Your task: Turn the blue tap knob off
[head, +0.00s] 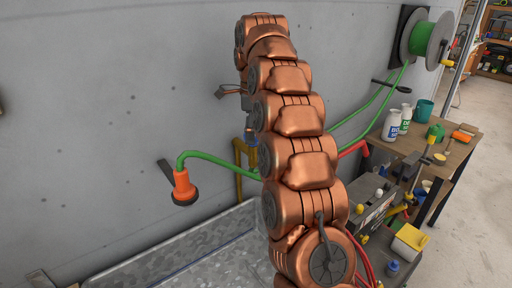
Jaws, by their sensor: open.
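A small blue part, which looks like the blue tap knob (251,137), shows at the left edge of my copper arm, close to the grey wall. A yellow pipe (239,172) runs beside and below it. My arm hides most of the tap, so the knob's angle cannot be made out. My gripper (230,91) shows only in part, as small dark pieces left of the arm and above the blue part. It is open, with nothing seen in it. Whether it touches anything cannot be told.
A green hose ends in an orange fitting (183,187) left of the tap. A hose reel (426,38) hangs at upper right. A wooden bench (447,160) holds bottles and a mug. A cluttered cart (375,208) and a metal trough (205,245) stand below.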

